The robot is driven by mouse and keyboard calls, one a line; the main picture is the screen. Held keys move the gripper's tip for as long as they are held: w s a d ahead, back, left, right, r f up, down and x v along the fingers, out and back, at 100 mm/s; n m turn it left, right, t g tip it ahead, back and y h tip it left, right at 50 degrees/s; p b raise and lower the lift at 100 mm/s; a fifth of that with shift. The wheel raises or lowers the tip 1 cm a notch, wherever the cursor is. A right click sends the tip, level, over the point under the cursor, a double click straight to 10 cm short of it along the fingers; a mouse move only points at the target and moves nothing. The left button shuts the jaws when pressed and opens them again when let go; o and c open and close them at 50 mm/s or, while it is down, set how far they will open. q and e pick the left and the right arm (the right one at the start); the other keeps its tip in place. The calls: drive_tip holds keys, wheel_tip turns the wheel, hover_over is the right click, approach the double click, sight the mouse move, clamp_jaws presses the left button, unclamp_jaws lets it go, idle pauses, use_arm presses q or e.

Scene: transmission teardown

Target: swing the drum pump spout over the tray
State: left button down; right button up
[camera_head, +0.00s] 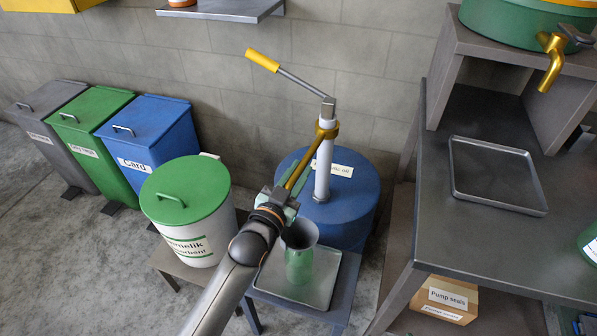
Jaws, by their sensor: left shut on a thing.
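The drum pump stands on a blue drum (352,222) by the wall, with a white upright tube (323,168) and a yellow-ended handle (263,60). Its brass spout (304,165) slopes from the collar toward the lower left. My left gripper (286,196) is shut on the spout near its outer end and hides that end. A grey metal tray (345,275) lies on a low stand in front of the drum. A grey-green cylindrical vessel (300,262) stands on the tray, just below and right of my gripper. My right gripper is out of view.
A white bin with a green lid (187,190) stands close left of my arm. Blue (150,125), green (90,125) and grey bins stand farther left. A workbench (500,240) at right holds another empty tray (540,207), with a pump seals box (445,300) below it.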

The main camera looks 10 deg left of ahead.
use_arm(q)
drive_tip(key=shift+r, duration=0.1)
drive_tip(key=c, duration=0.8)
unclamp_jaws()
drive_tip(key=shift+o, duration=0.2)
drive_tip(key=shift+s, duration=0.1)
drive_tip(key=v, duration=1.2)
drive_tip(key=shift+p, duration=0.35)
drive_tip(key=shift+s, duration=0.15)
